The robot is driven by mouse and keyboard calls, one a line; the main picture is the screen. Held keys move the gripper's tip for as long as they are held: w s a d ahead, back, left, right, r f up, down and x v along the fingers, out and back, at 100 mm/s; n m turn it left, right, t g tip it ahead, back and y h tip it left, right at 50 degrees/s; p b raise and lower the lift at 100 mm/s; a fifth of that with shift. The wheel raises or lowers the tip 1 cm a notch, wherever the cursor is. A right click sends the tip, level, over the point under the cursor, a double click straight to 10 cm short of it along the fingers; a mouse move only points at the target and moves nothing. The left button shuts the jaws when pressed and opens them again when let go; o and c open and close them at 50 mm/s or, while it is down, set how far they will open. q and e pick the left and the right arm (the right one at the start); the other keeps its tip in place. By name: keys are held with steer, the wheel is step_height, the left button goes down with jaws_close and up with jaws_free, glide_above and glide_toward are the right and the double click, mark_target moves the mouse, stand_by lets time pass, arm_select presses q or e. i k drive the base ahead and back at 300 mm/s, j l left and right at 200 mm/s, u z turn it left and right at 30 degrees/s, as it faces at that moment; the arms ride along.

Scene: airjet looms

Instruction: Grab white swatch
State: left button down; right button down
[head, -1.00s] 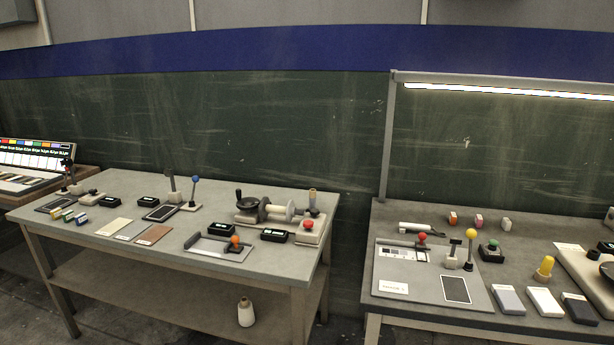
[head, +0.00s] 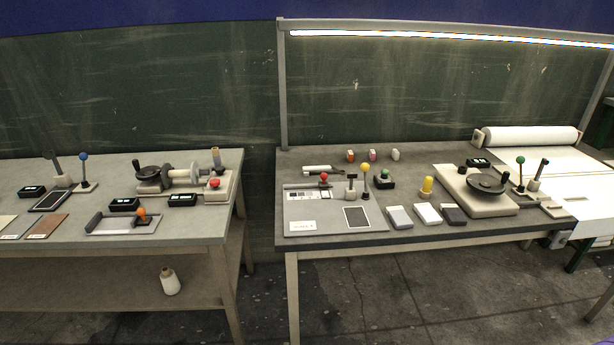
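A white swatch-like block (head: 428,213) lies near the front edge of the right table (head: 330,259). It sits between a grey block (head: 399,217) on its left and a black block (head: 454,215) on its right. A smaller whitish piece (head: 396,154) stands at the back of the same table, in a row with an orange piece (head: 351,156) and a pink piece (head: 373,155). Neither of my grippers is in view.
A yellow knob (head: 427,187) stands behind the blocks. A round-plate device (head: 487,183) is to their right and a grey panel (head: 300,215) with levers to their left. A gap separates the left table (head: 190,221). A white roll (head: 530,137) lies far right.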

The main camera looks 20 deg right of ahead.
mark_target(429, 217)
steer(key=z, duration=1.45)
